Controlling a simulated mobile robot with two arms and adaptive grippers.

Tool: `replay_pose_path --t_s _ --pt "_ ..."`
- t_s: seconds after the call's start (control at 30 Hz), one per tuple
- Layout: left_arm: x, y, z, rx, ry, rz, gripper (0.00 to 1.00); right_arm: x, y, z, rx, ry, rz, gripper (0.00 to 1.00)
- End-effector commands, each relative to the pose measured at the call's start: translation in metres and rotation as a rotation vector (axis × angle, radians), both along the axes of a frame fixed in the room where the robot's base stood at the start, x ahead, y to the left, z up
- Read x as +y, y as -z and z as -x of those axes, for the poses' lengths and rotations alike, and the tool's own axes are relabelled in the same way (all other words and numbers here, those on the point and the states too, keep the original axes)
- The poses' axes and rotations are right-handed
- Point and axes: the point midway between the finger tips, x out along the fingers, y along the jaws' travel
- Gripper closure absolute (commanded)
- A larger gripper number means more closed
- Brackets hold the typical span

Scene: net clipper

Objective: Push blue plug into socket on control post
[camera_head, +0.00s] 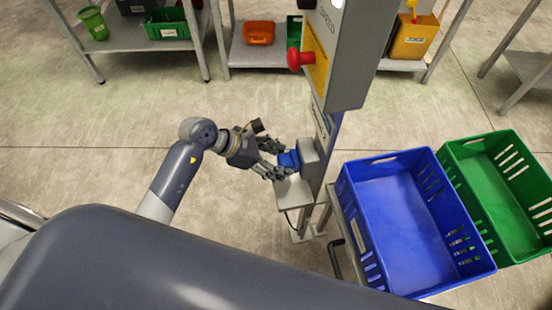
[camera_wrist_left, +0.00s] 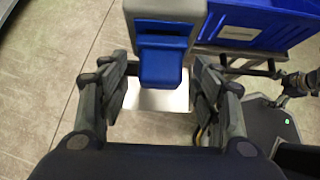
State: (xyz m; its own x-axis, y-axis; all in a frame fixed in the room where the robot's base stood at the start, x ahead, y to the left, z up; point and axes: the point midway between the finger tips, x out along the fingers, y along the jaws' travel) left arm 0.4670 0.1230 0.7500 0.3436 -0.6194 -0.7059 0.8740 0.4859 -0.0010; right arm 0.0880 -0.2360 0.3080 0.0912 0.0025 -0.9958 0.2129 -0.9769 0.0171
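The blue plug (camera_head: 289,159) is at the face of the grey socket housing (camera_head: 309,157) on the control post (camera_head: 346,60). In the left wrist view the plug (camera_wrist_left: 162,66) sits against the housing (camera_wrist_left: 166,12), roughly in line with it; how deep it sits cannot be told. My left gripper (camera_head: 274,160) points at the plug from the left. In the left wrist view its fingers (camera_wrist_left: 160,92) are spread, with a gap on both sides of the plug. A dark jointed part at that view's right edge may be my right gripper (camera_wrist_left: 294,86); its fingers are unclear.
A small grey shelf (camera_head: 294,193) juts out below the socket. A red button (camera_head: 299,59) is higher on the post. A blue crate (camera_head: 410,225) and a green crate (camera_head: 500,190) stand right of the post. Open floor lies left of it.

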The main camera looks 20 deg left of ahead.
Motion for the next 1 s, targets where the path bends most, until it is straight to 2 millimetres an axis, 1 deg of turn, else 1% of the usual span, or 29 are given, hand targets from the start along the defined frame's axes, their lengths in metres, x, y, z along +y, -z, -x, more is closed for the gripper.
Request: replay_pose_path --t_s 0.27,0.37,0.47,0.8,1.0 --pt "0.000 0.000 0.000 0.001 0.001 -0.001 0.39 0.002 0.000 0.000 0.001 -0.001 -0.003 0.00" --pt "0.004 -0.003 0.002 -0.001 0.000 -0.002 0.39 0.001 0.000 0.000 0.000 -0.001 -0.002 0.00" --pt "0.013 -0.012 0.006 -0.002 0.000 -0.005 0.39 0.001 0.000 0.000 0.000 0.000 -0.002 0.00" --pt "0.056 -0.062 0.031 -0.001 0.001 -0.005 0.39 0.001 0.000 0.000 0.000 0.000 -0.001 0.00" --pt "0.071 -0.080 0.039 0.000 0.000 -0.002 0.39 0.001 0.000 0.000 0.000 0.000 -0.001 0.00"
